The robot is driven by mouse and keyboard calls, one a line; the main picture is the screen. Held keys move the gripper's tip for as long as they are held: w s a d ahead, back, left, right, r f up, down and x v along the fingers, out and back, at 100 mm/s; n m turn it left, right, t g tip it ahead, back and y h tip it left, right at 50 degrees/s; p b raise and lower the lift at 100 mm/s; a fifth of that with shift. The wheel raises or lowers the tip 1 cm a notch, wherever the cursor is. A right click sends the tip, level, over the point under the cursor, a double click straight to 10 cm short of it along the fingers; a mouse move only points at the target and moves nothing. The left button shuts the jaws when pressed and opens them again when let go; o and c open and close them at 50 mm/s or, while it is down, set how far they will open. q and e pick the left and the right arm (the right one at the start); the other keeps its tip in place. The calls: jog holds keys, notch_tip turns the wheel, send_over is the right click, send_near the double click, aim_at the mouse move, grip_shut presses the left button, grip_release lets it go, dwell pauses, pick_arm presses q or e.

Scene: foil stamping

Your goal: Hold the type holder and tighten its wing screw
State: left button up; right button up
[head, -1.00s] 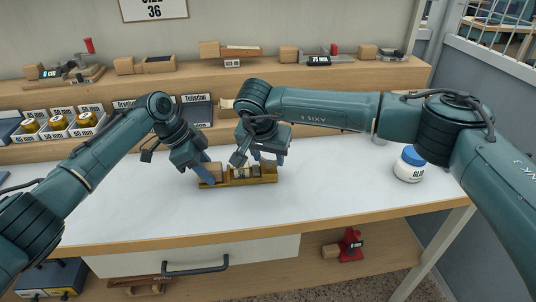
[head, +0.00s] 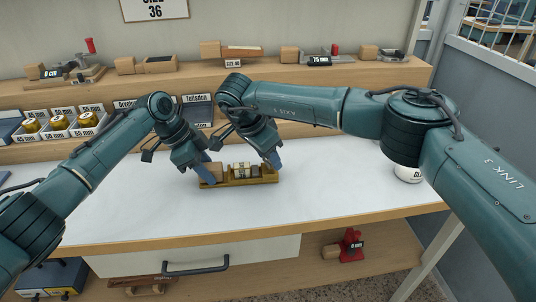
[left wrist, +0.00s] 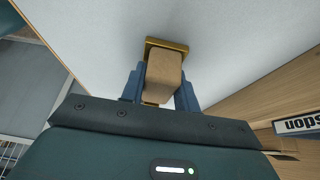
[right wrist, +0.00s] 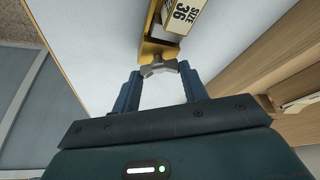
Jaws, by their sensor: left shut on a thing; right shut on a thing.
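The brass type holder (head: 240,183) lies on the white bench top, with its wooden handle (left wrist: 164,76) at the left end. Type blocks (head: 242,170) sit in its channel; one in the right wrist view is marked SIZE 36 (right wrist: 186,14). My left gripper (head: 208,173) is shut on the wooden handle, a finger on each side. My right gripper (head: 274,161) is at the holder's right end. The grey wing screw (right wrist: 160,68) shows there between its fingertips, which are shut on it. In the head view the right fingers hide the screw.
A glue jar (head: 408,173) stands at the right, mostly behind my right arm. Shelves behind carry a tray of foil rolls (head: 60,124), a dark labelled box (head: 197,110) and several tools. The front of the bench top is clear.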

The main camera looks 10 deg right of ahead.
aim_at(267, 162)
jog(key=m+g, duration=0.1)
jog(key=m, duration=0.3)
jog(key=shift+w+a+m+g+h, duration=0.1)
jog(key=shift+w+m+g+h, duration=0.05)
jog(key=shift+m+g+h, duration=0.2)
jog(key=shift+w+m+g, duration=0.1)
jog(key=shift+m+g, duration=0.65)
jog(key=shift+m, duration=1)
jog(key=o, duration=1)
jog(key=shift+r, duration=0.1)
notch_tip(267, 162, up, 10)
jog(key=shift+f, duration=0.1)
